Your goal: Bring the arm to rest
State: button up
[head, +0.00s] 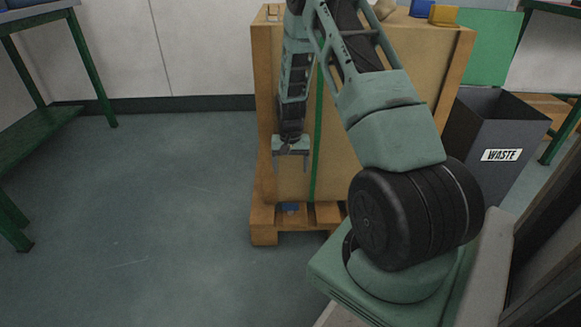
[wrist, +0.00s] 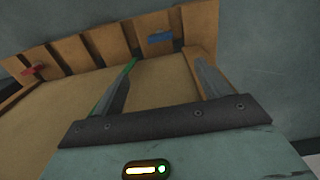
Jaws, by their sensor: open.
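My arm rises from its base in the head view, bends over and hangs down in front of a large cardboard-coloured crate (head: 340,170). My gripper (head: 290,166) points downward near the crate's left front side, above the pallet. It is open with nothing between its fingers. In the wrist view the two fingers of my gripper (wrist: 160,85) stand apart, with the brown crate face (wrist: 60,120) and a green strap (wrist: 118,82) behind them. I cannot tell the exact gap to the crate.
The crate stands on a wooden pallet (head: 265,228). A grey waste bin (head: 490,145) stands to its right. A green-framed table (head: 95,75) is at the left. Blue and yellow items (head: 443,14) sit on the crate. The floor (head: 150,220) at left is clear.

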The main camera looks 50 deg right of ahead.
dwell(0.3)
jog(key=w+a+r+n+p, duration=0.1)
jog(key=w+a+r+n, duration=0.1)
jog(key=a+r, duration=0.45)
jog(key=w+a+r+n+p, duration=0.15)
jog(key=a+r, duration=0.25)
jog(key=a, duration=0.6)
jog(key=s+a+r+n+y, duration=0.1)
jog(key=s+a+r+n, duration=0.25)
jog(key=a, duration=0.45)
jog(key=s+a+r+n, duration=0.2)
jog(key=a+r, duration=0.3)
jog(key=a, duration=0.2)
jog(key=s+a+r+n+p, duration=0.1)
jog(key=s+a+r+n, duration=0.25)
jog(key=s, duration=0.35)
jog(key=s+a+r+n+p, duration=0.1)
jog(key=s+a+r+n, duration=0.15)
jog(key=s+a, duration=0.4)
jog(key=s+a+r+n+p, duration=0.1)
jog(key=s+a+r+n, duration=0.25)
jog(key=s, duration=0.45)
notch_tip(320, 180, up, 38)
jog(key=m+p, duration=0.1)
jog(key=p, duration=3.7)
jog(key=shift+w+d, duration=0.25)
jog(key=shift+d, duration=0.05)
jog(key=shift+f, duration=0.1)
